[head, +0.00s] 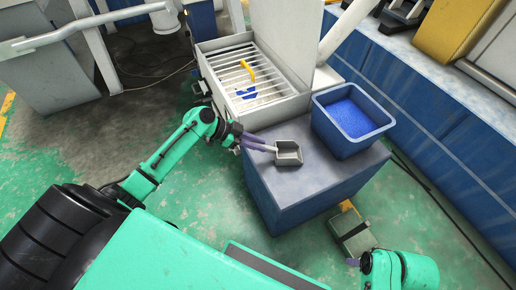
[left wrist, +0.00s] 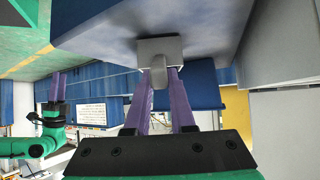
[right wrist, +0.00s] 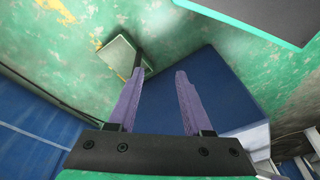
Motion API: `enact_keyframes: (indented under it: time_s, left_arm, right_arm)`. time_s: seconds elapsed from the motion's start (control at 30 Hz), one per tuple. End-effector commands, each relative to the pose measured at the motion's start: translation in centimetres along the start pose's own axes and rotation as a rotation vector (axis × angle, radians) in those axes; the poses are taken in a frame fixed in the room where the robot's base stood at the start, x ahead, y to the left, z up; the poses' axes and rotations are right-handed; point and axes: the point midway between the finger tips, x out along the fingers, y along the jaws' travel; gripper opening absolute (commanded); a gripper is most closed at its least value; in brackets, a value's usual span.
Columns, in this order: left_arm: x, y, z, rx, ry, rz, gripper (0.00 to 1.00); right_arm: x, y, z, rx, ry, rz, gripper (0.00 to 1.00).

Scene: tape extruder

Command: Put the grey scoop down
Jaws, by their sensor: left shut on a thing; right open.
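The grey scoop (head: 288,153) is at the top of the blue cabinet (head: 325,178), near its left part in the head view. My left gripper (head: 270,146) is shut on the scoop's handle from the left. In the left wrist view the scoop (left wrist: 159,46) shows beyond the purple fingers, its handle between them, against the cabinet's grey top. I cannot tell whether its underside touches the top. My right gripper (right wrist: 156,75) is open and empty, low beside the cabinet, away from the scoop.
A blue bin (head: 350,118) of blue pellets stands on the cabinet right of the scoop. A grated hopper (head: 254,77) with a yellow handle and some blue pellets stands behind. A small grey-green box (head: 354,236) is on the floor near my right arm. The cabinet's front top is bare.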

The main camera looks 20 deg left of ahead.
Motion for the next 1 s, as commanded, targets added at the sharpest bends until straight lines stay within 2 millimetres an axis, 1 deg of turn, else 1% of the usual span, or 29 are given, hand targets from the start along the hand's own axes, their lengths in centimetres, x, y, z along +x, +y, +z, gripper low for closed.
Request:
enact_keyframes:
  time_s: [0.03, 0.07, 0.13, 0.27, 0.3, 0.33, 0.37, 0.63, 0.73, 0.77, 0.87, 1.0]
  left_arm:
    - [0.6, 0.0, 0.8, -0.002, 0.002, -0.001, 0.0]
    - [0.8, 0.0, 1.0, -0.001, 0.001, -0.001, 0.0]
    - [0.8, 0.0, 1.1, 0.001, 0.0, -0.001, 0.0]
    - [0.8, 0.0, 1.1, 0.0, -0.001, 0.0, 0.0]
    - [0.8, 0.1, 1.1, 0.0, -0.002, 0.001, 0.38]
    - [0.8, 0.1, 1.1, 0.0, -0.002, 0.001, 0.49]
    - [0.8, 0.1, 1.1, 0.0, -0.002, 0.001, 0.52]
    - [0.7, 0.0, 1.0, 0.0, -0.001, 0.0, 0.52]
    - [0.1, 0.0, 0.9, -0.001, -0.001, -0.001, 0.52]
    - [-0.2, 0.0, 0.9, -0.001, 0.0, -0.001, 0.52]
    - [-2.0, -0.1, 0.9, -0.001, -0.002, -0.003, 0.52]
    - [-5.5, 0.0, 0.8, 0.0, -0.003, -0.002, 0.52]
  right_arm:
    - [-0.4, -0.1, 0.0, -0.002, 0.004, -0.003, 0.5]
    - [-0.7, -0.1, 0.0, -0.002, 0.004, -0.003, 0.5]
    - [-1.1, -0.2, 0.0, -0.003, 0.003, -0.004, 0.5]
    - [-1.1, -0.1, 0.0, -0.003, 0.002, -0.004, 0.5]
    - [-1.1, -0.1, 0.0, -0.003, 0.002, -0.004, 0.5]
    - [-1.0, -0.1, 0.0, -0.003, 0.002, -0.004, 0.5]
    - [-1.0, -0.1, 0.0, -0.003, 0.002, -0.004, 0.5]
    - [-1.0, -0.1, 0.0, -0.003, 0.003, -0.004, 0.5]
    - [-1.1, -0.1, -0.1, -0.002, 0.005, -0.004, 0.5]
    - [-1.1, -0.1, -0.1, -0.002, 0.007, -0.003, 0.5]
    - [0.3, 0.0, 0.1, 0.001, -0.005, 0.001, 0.5]
    - [2.1, 0.3, 0.2, 0.006, -0.012, 0.008, 0.5]
